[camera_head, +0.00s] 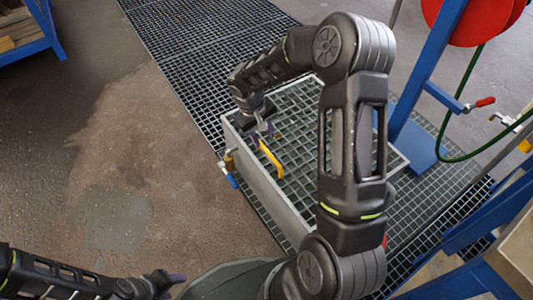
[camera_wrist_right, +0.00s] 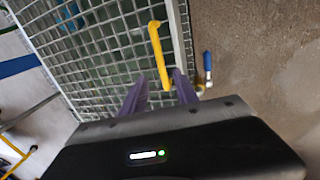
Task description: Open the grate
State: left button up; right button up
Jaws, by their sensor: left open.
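The grate (camera_head: 300,128) is a grey metal mesh on top of a grey rectangular box, and it lies flat and closed. It also shows in the right wrist view (camera_wrist_right: 105,45). A yellow handle (camera_head: 270,159) stands on the grate near its left edge, and it shows in the right wrist view (camera_wrist_right: 158,50). My right gripper (camera_head: 265,130) is above the grate by the handle. In the wrist view its purple fingers (camera_wrist_right: 160,92) are apart, with the handle's near end between them in the picture; contact cannot be told. My left gripper (camera_head: 172,281) is low at the front, open and away from the box.
A blue-handled valve (camera_head: 229,173) sticks out of the box's left side. A blue post (camera_head: 425,75) with a red reel (camera_head: 470,18) and green hose stands at the right. Floor grating (camera_head: 190,50) runs behind the box. The brown floor at the left is clear.

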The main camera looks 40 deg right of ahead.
aim_at(268, 152)
jog(key=f+b, duration=0.1)
jog(key=f, duration=0.1)
jog(key=d+f+b, duration=0.1)
jog(key=f, duration=0.2)
jog(key=f+b, duration=0.1)
jog(key=f, duration=0.1)
jog(key=shift+d+f, duration=0.2)
jog(key=shift+f, duration=0.15)
grip_shut()
dwell(0.3)
dwell(1.1)
